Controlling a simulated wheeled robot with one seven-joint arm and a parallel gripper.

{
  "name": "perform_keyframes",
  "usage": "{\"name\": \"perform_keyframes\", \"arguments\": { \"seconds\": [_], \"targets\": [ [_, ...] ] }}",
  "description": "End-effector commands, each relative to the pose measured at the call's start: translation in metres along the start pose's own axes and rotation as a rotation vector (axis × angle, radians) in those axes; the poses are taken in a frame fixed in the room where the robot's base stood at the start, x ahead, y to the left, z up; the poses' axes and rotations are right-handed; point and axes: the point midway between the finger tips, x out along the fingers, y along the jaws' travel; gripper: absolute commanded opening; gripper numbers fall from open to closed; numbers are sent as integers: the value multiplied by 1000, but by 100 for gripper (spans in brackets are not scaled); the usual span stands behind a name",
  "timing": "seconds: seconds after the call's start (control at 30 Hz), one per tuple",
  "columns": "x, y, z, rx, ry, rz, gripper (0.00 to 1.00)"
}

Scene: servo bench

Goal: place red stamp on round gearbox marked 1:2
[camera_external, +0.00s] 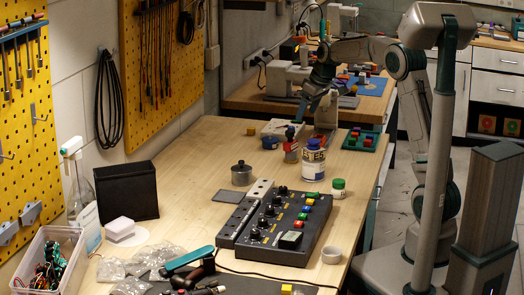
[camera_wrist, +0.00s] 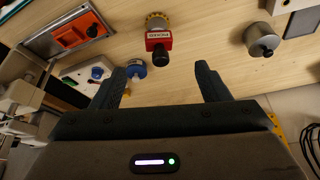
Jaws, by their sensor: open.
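A red block with pale lettering and a black knob, likely the red stamp (camera_wrist: 158,40), is ahead of my gripper (camera_wrist: 161,74) in the wrist view, roughly between the fingertips and apart from them. Part of a yellowish ring shows beyond it. In the external view the red stamp (camera_external: 290,146) is beside a white jar, and its lower part is hard to make out. My gripper is open and empty. A grey round body with a short shaft, possibly the round gearbox (camera_external: 241,174), stands left of the stamp; it also shows in the wrist view (camera_wrist: 260,42). No 1:2 mark is readable.
The black control box (camera_external: 284,232) fills the front middle. The bench left of the round body is clear.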

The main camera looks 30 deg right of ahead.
Motion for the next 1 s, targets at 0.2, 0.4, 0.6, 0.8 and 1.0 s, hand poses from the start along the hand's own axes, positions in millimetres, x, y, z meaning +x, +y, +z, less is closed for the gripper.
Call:
{"name": "perform_keyframes", "arguments": {
  "seconds": [0.2, 0.4, 0.6, 0.8, 1.0],
  "targets": [
    [-46, -29, 71, 124, -32, 32, 69],
    [-74, -63, 156, 255, -69, 71, 69],
    [-83, -97, 244, 377, -99, 115, 69],
    [-79, -119, 304, 460, -118, 147, 69],
    [-76, -125, 323, 485, -125, 158, 69]
  ]
}}
